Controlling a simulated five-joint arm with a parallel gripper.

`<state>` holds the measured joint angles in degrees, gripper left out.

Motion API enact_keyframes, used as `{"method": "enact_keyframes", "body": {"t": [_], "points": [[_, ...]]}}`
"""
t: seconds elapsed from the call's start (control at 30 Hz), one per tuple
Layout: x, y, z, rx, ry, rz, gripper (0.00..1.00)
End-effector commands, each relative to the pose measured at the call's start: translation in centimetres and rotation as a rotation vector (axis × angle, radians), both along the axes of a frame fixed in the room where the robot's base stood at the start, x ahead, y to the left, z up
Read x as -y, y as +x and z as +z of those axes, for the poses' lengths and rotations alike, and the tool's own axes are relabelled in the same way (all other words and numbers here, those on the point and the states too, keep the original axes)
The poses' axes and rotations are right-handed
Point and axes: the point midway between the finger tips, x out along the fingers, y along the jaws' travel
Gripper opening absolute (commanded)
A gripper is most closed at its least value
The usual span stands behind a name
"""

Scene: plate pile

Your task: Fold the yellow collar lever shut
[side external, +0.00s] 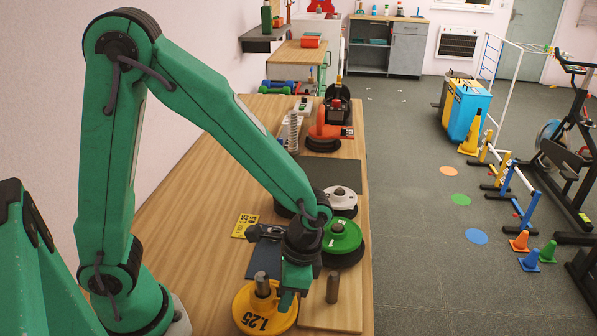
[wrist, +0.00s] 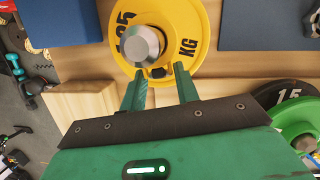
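The yellow plate (side external: 252,312) lies flat at the near end of the bench, marked 1.25. A grey metal post (side external: 262,284) stands up through its middle. In the wrist view the yellow plate (wrist: 193,22) and the post's round top (wrist: 139,45) are ahead of my gripper (wrist: 160,77). A small dark part (wrist: 158,73) beside the post, between my fingertips, may be the collar lever; its angle is unclear. My gripper (side external: 286,300) is open, fingers apart, at the plate's right side. I cannot tell whether a finger touches the dark part.
A green plate (side external: 342,236) lies behind my gripper, with a white plate (side external: 341,196) beyond. A dark blue mat (side external: 262,262) and a yellow card (side external: 244,226) lie nearby. The bench's left part is clear.

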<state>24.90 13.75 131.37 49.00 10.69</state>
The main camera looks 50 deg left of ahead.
Motion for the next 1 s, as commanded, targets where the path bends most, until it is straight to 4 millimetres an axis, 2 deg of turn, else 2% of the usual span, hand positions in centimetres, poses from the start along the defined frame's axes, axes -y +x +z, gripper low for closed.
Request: {"method": "enact_keyframes", "body": {"t": [0.03,0.1,0.57,1.0], "points": [[0.0,-0.1,0.0,-0.002,0.001,0.0,0.41],[0.0,0.0,0.0,-0.001,0.001,0.0,0.5],[0.1,0.3,0.7,0.005,-0.002,0.0,0.5],[0.7,1.4,5.8,0.005,-0.002,0.0,0.5]]}}
